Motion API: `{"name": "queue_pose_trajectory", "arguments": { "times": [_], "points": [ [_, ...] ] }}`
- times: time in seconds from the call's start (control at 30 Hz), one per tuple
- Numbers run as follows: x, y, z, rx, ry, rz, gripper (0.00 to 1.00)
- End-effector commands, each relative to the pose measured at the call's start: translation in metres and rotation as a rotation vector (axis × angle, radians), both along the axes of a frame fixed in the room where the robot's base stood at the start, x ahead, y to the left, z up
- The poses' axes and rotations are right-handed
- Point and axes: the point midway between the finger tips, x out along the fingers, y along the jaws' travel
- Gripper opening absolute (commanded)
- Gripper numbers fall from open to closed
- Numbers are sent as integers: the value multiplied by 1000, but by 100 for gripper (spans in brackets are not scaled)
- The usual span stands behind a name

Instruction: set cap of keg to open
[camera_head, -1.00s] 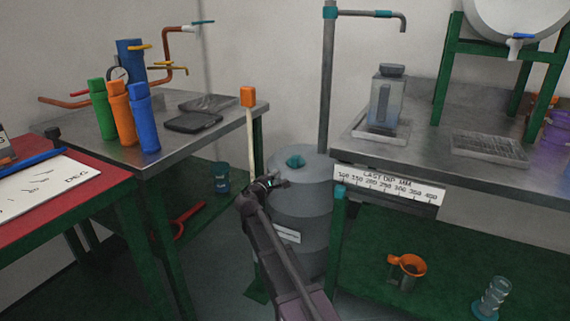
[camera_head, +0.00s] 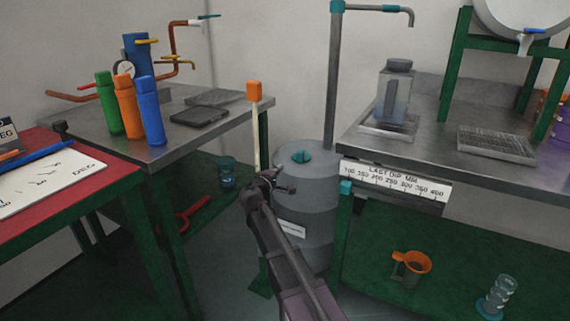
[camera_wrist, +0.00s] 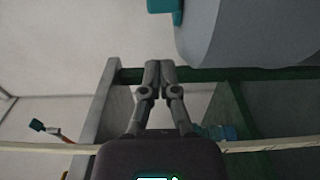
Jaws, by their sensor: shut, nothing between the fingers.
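The keg (camera_head: 311,208) is a grey drum standing on the floor between the two benches. Its teal cap (camera_head: 301,157) is on the top; it is small here, and I cannot tell surely whether it is open. My gripper (camera_head: 289,188) is in front of the keg's upper left side, below the level of the cap and apart from it in the picture. In the wrist view the fingers (camera_wrist: 160,66) are together and empty. The keg (camera_wrist: 255,28) fills the upper right there, with part of the teal cap (camera_wrist: 165,6) at the top edge.
A cream stick with an orange end (camera_head: 254,92) stands just left of the keg. A grey upright pipe (camera_head: 333,90) rises behind it. The right bench (camera_head: 440,165) and left bench (camera_head: 165,150) flank the keg closely. A red table (camera_head: 95,195) is at left.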

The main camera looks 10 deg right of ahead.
Motion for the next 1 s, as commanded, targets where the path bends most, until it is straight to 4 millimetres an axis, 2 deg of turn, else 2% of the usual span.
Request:
{"name": "queue_pose_trajectory", "arguments": {
  "times": [0.27, 0.7, 1.0],
  "points": [
    [21, -12, 0, -1, 1, 0, 0],
    [69, -44, 0, -1, 1, -1, 0],
    [82, -54, 0, -1, 1, -1, 0]
  ]
}}
